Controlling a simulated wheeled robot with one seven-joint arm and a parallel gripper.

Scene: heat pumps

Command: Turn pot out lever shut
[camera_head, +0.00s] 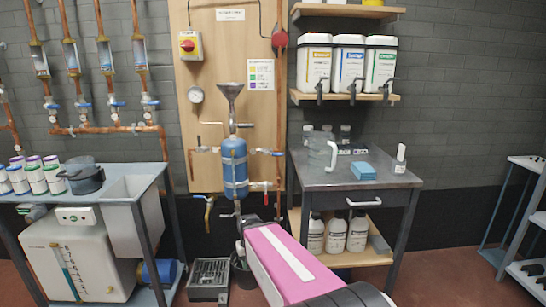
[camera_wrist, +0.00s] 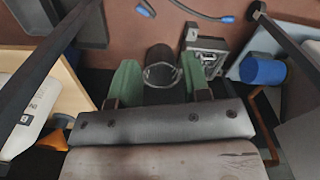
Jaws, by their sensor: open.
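The blue pot (camera_head: 234,165) hangs on the wooden board under a metal funnel, with pipes and small valves around it. No readable label shows which is the pot out lever. My gripper is open and empty; its green fingers (camera_wrist: 158,82) stand apart in the wrist view, over a dark bucket. In the head view its end (camera_head: 243,226) is just below the pot, partly hidden by my pink arm.
A grey workbench (camera_head: 345,178) with a jug stands right, bottles on its lower shelf. A left table (camera_head: 110,183) holds cups and a pot. The dark bucket (camera_wrist: 160,65) and a grey grated box (camera_head: 208,276) stand on the floor. A blue cylinder (camera_wrist: 263,70) lies nearby.

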